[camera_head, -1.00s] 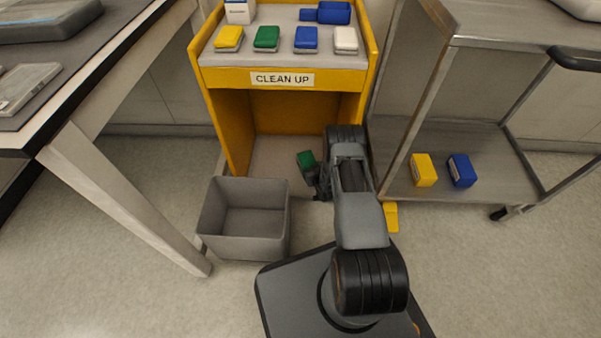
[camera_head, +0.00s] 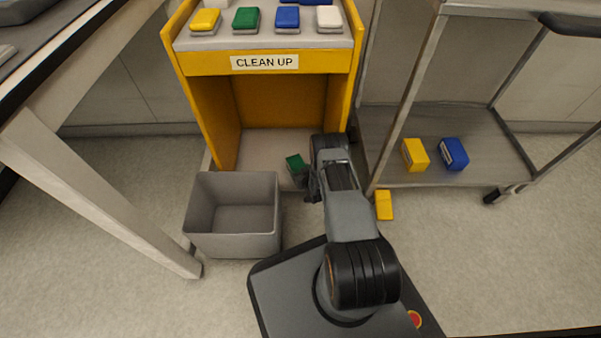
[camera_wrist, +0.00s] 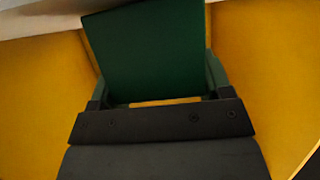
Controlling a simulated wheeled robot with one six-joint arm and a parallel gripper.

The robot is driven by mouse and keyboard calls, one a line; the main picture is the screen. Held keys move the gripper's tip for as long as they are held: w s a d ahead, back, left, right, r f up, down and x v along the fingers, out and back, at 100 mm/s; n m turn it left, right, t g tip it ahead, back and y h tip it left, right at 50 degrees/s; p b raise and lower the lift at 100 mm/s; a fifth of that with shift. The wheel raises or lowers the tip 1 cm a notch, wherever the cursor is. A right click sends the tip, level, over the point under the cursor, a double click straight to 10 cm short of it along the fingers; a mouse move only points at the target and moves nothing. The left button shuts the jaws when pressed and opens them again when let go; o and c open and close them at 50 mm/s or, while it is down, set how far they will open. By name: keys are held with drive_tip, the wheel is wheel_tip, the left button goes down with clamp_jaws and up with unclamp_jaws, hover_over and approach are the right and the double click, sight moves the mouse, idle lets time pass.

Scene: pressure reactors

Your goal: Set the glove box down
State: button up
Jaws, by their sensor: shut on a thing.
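My gripper (camera_head: 309,184) is low in front of the yellow CLEAN UP stand (camera_head: 200,110), to the right of a grey bin. It is shut on a green box (camera_head: 295,164), the glove box in my hold. In the wrist view the green box (camera_wrist: 145,45) fills the space between the fingers, with yellow panels on both sides. The arm hides part of the gripper in the head view. I cannot tell whether the box touches the surface under it.
The open grey bin (camera_head: 237,240) stands on the floor. Yellow (camera_head: 415,154) and blue (camera_head: 454,153) boxes sit on the cart's lower shelf (camera_head: 470,120). A yellow box (camera_head: 384,205) lies on the floor by the cart. Several coloured boxes line the stand's top. A table leg (camera_head: 100,200) is at left.

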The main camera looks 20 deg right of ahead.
drive_tip(key=o, duration=1.1)
drive_tip(key=shift+f, duration=0.15)
drive_tip(key=shift+c, duration=0.2)
